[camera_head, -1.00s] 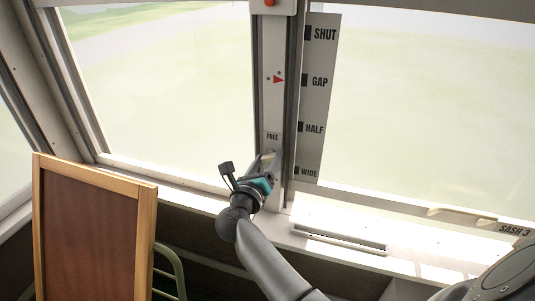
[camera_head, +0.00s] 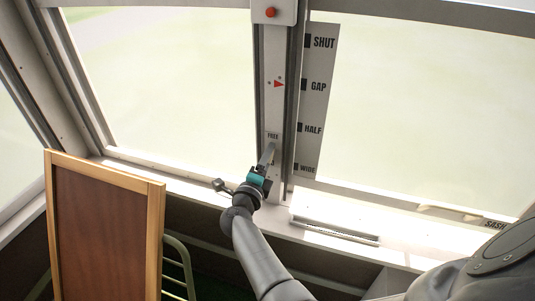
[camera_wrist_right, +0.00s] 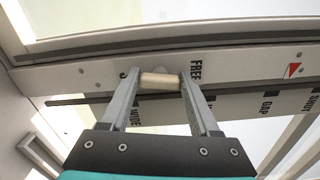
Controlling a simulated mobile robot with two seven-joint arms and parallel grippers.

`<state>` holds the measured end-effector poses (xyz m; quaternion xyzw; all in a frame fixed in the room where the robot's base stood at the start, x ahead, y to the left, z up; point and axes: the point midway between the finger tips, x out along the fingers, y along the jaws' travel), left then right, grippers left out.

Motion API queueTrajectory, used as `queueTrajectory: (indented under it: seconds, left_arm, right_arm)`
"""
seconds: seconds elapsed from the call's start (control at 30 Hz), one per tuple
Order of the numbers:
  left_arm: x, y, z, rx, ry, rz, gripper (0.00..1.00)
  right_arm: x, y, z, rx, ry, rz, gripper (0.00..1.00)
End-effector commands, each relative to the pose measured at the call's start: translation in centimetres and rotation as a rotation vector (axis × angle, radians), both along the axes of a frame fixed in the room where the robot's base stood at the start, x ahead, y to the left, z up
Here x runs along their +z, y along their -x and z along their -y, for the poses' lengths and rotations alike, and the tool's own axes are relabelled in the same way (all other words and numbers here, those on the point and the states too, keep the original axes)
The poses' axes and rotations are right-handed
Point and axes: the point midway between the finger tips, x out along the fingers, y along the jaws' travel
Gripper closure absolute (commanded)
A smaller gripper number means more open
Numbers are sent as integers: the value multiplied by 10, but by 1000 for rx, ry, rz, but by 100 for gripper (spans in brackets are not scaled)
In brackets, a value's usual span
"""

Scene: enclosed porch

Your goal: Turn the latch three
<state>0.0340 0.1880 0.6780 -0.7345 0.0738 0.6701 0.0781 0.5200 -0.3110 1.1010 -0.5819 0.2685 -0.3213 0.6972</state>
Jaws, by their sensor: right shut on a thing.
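The latch shows in the right wrist view as a short cream-coloured bar (camera_wrist_right: 160,80) on the pale window post, next to the word FREE (camera_wrist_right: 196,70). My right gripper (camera_wrist_right: 159,82) has one finger at each end of the bar and is shut on it. In the head view my right gripper (camera_head: 269,153) reaches up to the lower part of the post (camera_head: 273,110), just below the FREE label (camera_head: 272,135). The latch is hidden behind the fingers there. My left gripper is in neither view.
A scale plate (camera_head: 317,95) beside the post reads SHUT, GAP, HALF and WIDE. A red arrow (camera_head: 279,84) and a red button (camera_head: 270,12) are on the post. A wood-framed brown board (camera_head: 105,225) stands at left. The white sill (camera_head: 350,215) lies below the panes.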

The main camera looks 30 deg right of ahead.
Motion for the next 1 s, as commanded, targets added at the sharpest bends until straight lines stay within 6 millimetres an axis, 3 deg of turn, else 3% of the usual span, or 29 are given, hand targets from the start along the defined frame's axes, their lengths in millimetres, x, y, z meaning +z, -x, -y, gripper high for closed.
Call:
queueTrajectory:
  seconds: [0.33,0.93,0.97,1.0]
  left_arm:
    - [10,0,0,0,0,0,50]
    - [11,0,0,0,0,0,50]
    - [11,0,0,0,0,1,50]
    - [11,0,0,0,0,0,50]
  right_arm:
    - [-2,0,-1,1,102,-125,93]
    - [-2,0,0,0,128,-153,93]
    - [-2,0,0,0,128,-153,35]
    - [-2,0,0,0,128,-153,31]
